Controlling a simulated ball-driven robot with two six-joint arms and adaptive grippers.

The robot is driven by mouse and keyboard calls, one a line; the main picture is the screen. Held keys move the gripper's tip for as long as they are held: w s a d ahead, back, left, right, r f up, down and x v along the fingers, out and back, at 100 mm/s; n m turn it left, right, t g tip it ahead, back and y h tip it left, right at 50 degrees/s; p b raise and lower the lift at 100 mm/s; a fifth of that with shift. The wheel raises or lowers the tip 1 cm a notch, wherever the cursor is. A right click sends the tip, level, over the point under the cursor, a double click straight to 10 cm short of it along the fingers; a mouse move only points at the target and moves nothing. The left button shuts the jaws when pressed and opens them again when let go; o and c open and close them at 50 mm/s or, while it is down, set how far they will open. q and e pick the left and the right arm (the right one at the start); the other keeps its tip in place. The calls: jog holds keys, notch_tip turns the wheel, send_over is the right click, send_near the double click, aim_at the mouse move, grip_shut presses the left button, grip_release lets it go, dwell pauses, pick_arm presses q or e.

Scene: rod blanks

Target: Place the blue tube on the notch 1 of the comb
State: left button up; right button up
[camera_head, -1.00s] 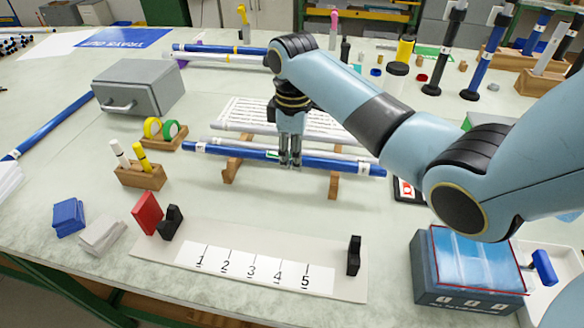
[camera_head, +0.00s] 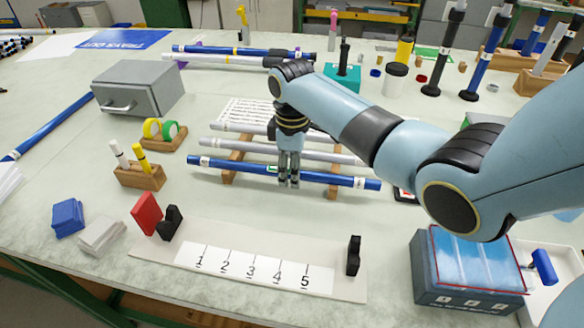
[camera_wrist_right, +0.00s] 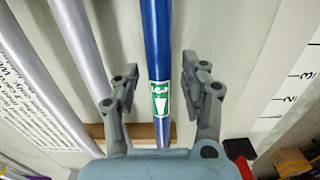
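The blue tube (camera_head: 335,179), with white bands and a green-white label, lies across the front of the wooden comb (camera_head: 229,177). It appears to rest on the comb's supports; its contact is partly hidden. Two grey tubes (camera_head: 325,154) lie behind it on the comb, roughly parallel. My right gripper (camera_head: 289,184) points down at the blue tube's middle. In the right wrist view, its fingers (camera_wrist_right: 160,75) stand on both sides of the blue tube (camera_wrist_right: 156,40), with gaps showing, so it looks open. My left gripper is not in view.
A white board (camera_head: 345,287) with a strip numbered 1 to 5 and black end stops lies in front. A grey drawer box (camera_head: 150,88), pen holder (camera_head: 140,178) and tape stand (camera_head: 166,141) are left. A blue box (camera_head: 455,295) stands front right.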

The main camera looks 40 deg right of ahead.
jog(key=shift+r, duration=0.1)
notch_tip(320, 180, up, 12)
dwell(0.5)
dwell(0.5)
